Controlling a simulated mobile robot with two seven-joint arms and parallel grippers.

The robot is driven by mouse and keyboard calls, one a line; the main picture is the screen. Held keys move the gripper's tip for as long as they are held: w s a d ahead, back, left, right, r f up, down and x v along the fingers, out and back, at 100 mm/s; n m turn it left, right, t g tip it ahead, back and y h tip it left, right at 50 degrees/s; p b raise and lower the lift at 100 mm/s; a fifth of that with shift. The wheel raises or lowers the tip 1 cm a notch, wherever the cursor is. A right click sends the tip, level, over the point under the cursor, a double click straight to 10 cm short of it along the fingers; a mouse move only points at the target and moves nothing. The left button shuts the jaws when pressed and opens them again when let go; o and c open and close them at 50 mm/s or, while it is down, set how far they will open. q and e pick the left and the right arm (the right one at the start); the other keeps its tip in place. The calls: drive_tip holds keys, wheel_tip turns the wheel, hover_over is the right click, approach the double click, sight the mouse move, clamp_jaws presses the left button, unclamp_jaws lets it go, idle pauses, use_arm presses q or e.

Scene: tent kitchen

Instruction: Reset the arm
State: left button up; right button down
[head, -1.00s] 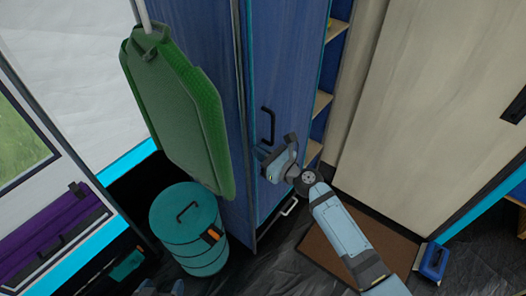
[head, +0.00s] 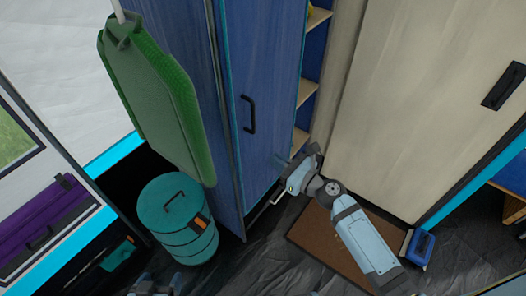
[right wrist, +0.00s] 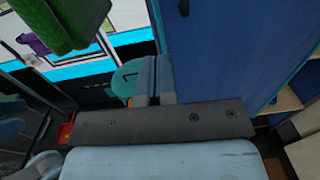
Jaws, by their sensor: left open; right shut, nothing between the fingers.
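My right arm reaches in from the lower right of the head view. Its gripper (head: 283,164) is in front of the lower part of a blue cabinet door (head: 262,70), below and right of the door's dark handle (head: 249,114). In the right wrist view its two fingers (right wrist: 153,80) lie side by side, shut, with nothing between them. I cannot tell whether it touches the door. My left gripper (head: 154,287) shows only in part at the bottom edge of the head view, open, low in front of the teal drum.
A green hanging panel (head: 155,100) is left of the cabinet. A teal lidded drum (head: 178,220) stands below it. Shelves (head: 307,92) show beside the door. A beige door (head: 425,90), brown mat (head: 310,240) and blue object (head: 421,248) are right.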

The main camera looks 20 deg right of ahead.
drive_tip(key=s+d+f+n+g+h, duration=0.15)
drive_tip(key=s+f+n+h, duration=0.35)
drive_tip(key=s+n, duration=0.75)
drive_tip(key=s+f+n+g+h, duration=0.25)
drive_tip(key=s+f+n, duration=0.45)
drive_tip(key=n, duration=1.1)
use_arm(q)
wheel_tip(320, 180, up, 14)
drive_tip(key=a+p, duration=0.1)
drive_tip(key=p, duration=1.5)
drive_tip(key=shift+s+m+p, duration=0.35)
drive_tip(key=shift+s+m, duration=0.05)
drive_tip(key=shift+s, duration=0.05)
use_arm(e)
wheel_tip(320, 180, up, 14)
drive_tip(key=s+d+n, duration=0.1)
drive_tip(key=shift+d+r, duration=0.25)
use_arm(q)
drive_tip(key=shift+r, duration=0.1)
